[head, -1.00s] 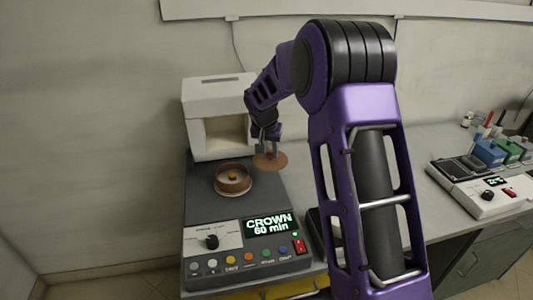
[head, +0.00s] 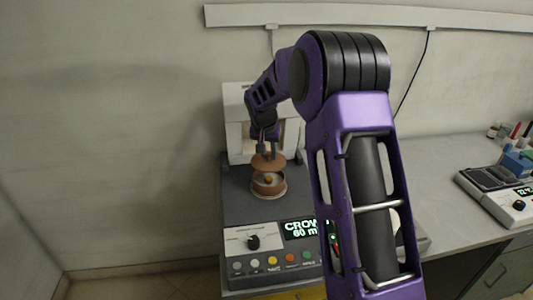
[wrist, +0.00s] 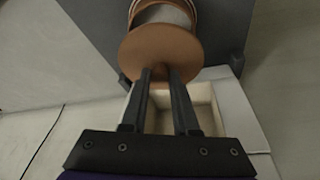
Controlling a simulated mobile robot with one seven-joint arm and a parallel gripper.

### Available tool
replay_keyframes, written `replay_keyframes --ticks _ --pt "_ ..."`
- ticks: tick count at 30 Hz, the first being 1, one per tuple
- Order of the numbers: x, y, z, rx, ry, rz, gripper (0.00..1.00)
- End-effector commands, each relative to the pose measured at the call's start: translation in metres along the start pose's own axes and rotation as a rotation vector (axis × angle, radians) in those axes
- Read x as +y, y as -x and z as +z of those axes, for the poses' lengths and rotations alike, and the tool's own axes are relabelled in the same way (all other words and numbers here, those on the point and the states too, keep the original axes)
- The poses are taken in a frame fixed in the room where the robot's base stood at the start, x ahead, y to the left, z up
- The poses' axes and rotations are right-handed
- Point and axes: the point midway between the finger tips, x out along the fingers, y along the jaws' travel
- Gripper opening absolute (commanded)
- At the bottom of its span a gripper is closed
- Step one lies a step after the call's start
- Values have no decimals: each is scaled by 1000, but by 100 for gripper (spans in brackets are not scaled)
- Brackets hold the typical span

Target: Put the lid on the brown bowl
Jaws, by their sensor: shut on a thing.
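The brown bowl (head: 268,187) stands upright on the dark top of the machine, with a small orange-brown thing visible inside it. The round brown lid (head: 270,162) hangs just above the bowl, a little toward its far side, with a gap between them. My gripper (head: 267,148) is shut on the lid from above. In the wrist view, the fingers (wrist: 160,74) meet at the near edge of the lid (wrist: 160,48), and the lid covers part of the bowl (wrist: 165,12). The finger contact on the lid's top is partly hidden.
The machine's white housing with a recess (head: 237,128) stands close behind the lid and gripper. The control panel (head: 262,247) with knob, buttons and display is in front. Another device (head: 497,195) stands at the right. The bench (head: 435,185) between is mostly clear.

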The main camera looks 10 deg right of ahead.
Motion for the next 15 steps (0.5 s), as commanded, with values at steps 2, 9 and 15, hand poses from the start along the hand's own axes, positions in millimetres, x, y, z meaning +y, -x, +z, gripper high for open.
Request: replay_keyframes --ticks 2,9,15 --pt "0 -1 0 0 0 0 0" --pt "0 -12 5 -1 -1 0 0" --pt "0 -30 13 -1 0 1 0"
